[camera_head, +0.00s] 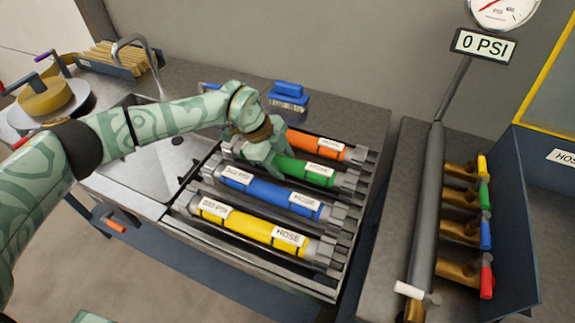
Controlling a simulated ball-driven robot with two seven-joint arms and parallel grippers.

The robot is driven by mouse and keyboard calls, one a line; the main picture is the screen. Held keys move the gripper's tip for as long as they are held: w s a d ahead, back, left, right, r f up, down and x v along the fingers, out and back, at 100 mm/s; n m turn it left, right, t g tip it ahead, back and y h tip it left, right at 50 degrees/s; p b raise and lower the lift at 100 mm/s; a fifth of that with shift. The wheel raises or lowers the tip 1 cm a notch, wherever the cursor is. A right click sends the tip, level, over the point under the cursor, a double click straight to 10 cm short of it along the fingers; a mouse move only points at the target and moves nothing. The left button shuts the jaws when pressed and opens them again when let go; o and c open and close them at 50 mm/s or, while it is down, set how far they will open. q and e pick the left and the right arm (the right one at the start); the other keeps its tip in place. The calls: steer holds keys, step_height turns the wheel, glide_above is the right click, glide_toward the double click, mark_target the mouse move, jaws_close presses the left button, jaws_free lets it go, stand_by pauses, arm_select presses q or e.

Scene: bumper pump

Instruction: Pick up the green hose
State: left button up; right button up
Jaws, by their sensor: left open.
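The green hose (302,170) lies in a slotted rack, between an orange hose (322,146) behind it and a blue hose (270,192) in front. It has a white HOSE label and grey end fittings. My left gripper (268,160) is open over the left part of the green hose, pointing down. The gripper hides that part of the hose, and I cannot tell whether the fingers touch it. My right gripper is not clearly in view; only a pale green bit shows at the bottom left edge.
A yellow hose (245,226) lies at the rack's front. A blue brush (288,95) stands behind the rack. A sink (150,160) is to the left. At right, a grey pipe (430,210) carries several coloured valves and a gauge (502,12) reading 0 PSI.

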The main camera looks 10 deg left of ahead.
arm_select(q)
steer(key=shift+r, duration=0.1)
jaws_close()
steer(key=shift+r, duration=0.1)
